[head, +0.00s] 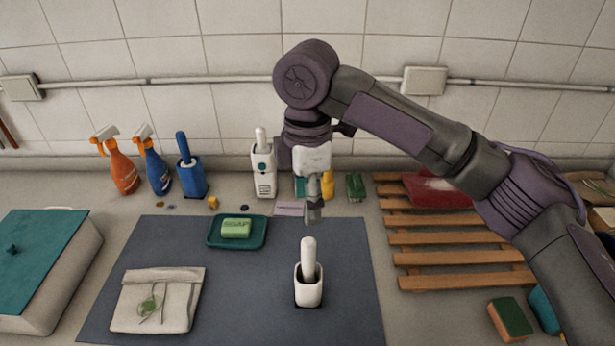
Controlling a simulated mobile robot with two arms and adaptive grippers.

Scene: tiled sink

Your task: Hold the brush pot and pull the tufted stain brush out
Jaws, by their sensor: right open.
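A small white brush pot (308,293) stands upright on the dark mat, right of its middle. The white handle of a brush (308,258) sticks up out of it; the brush's tufted end is hidden inside the pot. My right gripper (314,212) is open and empty, pointing down. In the picture it appears just above the handle's top, apart from it. My left gripper is not in view.
Behind stand a blue brush holder (192,180), a white holder (263,180) and spray bottles. A wooden rack (455,256) lies right.

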